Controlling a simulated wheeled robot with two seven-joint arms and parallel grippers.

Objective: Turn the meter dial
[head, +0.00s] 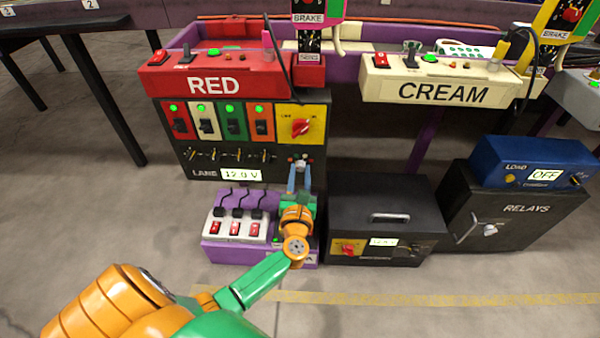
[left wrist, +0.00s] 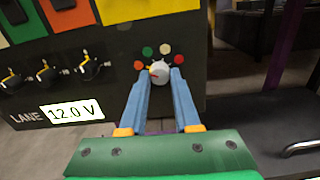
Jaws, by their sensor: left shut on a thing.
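The meter dial (left wrist: 160,71) is a small silver knob with a red pointer mark on the black lane panel, ringed by orange, green, cream and red dots. In the head view the dial (head: 301,162) shows just above my gripper tips. My left gripper (left wrist: 159,78) has its two blue fingers on either side of the knob, shut on it. The left gripper (head: 300,172) reaches up to the panel in the head view. The meter display (head: 241,174) reads 12.0 V, and it also shows in the left wrist view (left wrist: 72,111). My right gripper is not in view.
Above the dial is a yellow plate with a red knob (head: 301,128). A purple box with red switches (head: 233,228) stands below left. A black power box (head: 385,215) stands to the right, close to my gripper. The floor in front is clear.

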